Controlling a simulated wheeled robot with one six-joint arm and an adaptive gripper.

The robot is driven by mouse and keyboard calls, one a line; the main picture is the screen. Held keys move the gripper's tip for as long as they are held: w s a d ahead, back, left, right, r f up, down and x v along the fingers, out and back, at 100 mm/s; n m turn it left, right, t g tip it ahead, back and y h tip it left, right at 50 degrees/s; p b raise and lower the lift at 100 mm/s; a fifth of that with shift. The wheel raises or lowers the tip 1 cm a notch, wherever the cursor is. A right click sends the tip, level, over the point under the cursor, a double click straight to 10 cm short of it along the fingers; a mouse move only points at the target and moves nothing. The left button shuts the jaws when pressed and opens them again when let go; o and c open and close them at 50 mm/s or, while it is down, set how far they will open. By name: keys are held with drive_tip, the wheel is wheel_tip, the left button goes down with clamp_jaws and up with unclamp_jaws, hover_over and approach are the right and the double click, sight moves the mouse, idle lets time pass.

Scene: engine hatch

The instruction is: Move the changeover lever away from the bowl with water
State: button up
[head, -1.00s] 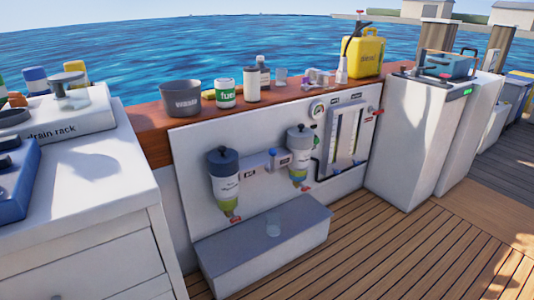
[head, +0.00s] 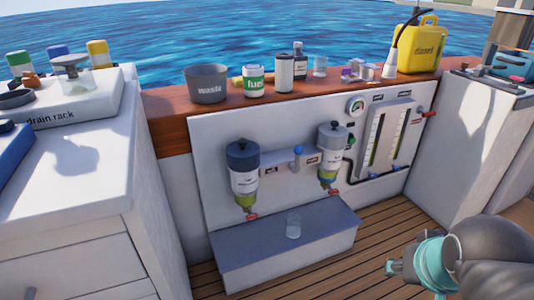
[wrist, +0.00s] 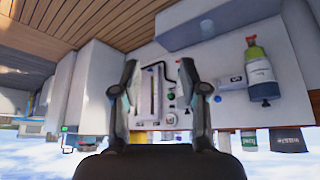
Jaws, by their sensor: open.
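The changeover lever (head: 298,153) is a small blue-knobbed handle on the white panel, between two filter bowls; its exact direction is too small to tell. The left filter (head: 242,172) has a dark lid and a yellow-green lower part. The right filter (head: 331,155) has a grey lid and a clear bowl with coloured liquid. I cannot tell which bowl holds water. My gripper (head: 392,266) is open and empty at the lower right, well apart from the lever. In the upside-down wrist view, my gripper's fingers (wrist: 163,82) spread before the panel; one finger hides the right filter.
A grey step (head: 285,245) with a clear glass (head: 293,226) sits below the filters. A waste pot (head: 206,84), fuel can (head: 253,82) and yellow diesel jug (head: 420,45) stand on the wooden ledge. A white cabinet (head: 60,190) stands left. The deck before the panel is open.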

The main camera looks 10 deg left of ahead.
sight(299, 157)
drive_tip(key=w+a+n+t+y+b, duration=0.1)
drive_tip(key=w+n+t+b, duration=0.45)
drive_tip(key=w, duration=2.35)
drive_tip(key=w+a+f+n+y+b, duration=0.2)
drive_tip(key=w+a+f+n+y, duration=0.2)
drive_tip(key=w+a+f+y, duration=0.75)
drive_tip(key=shift+t+y, duration=0.35)
drive_tip(key=shift+t, duration=0.2)
drive_tip(key=x, duration=0.4)
drive_tip(key=s+a+x, duration=0.1)
drive_tip(key=x, duration=0.8)
drive_tip(key=shift+s+a, duration=0.2)
drive_tip(key=shift+a, duration=0.35)
drive_tip(key=shift+c, duration=0.2)
clamp_jaws()
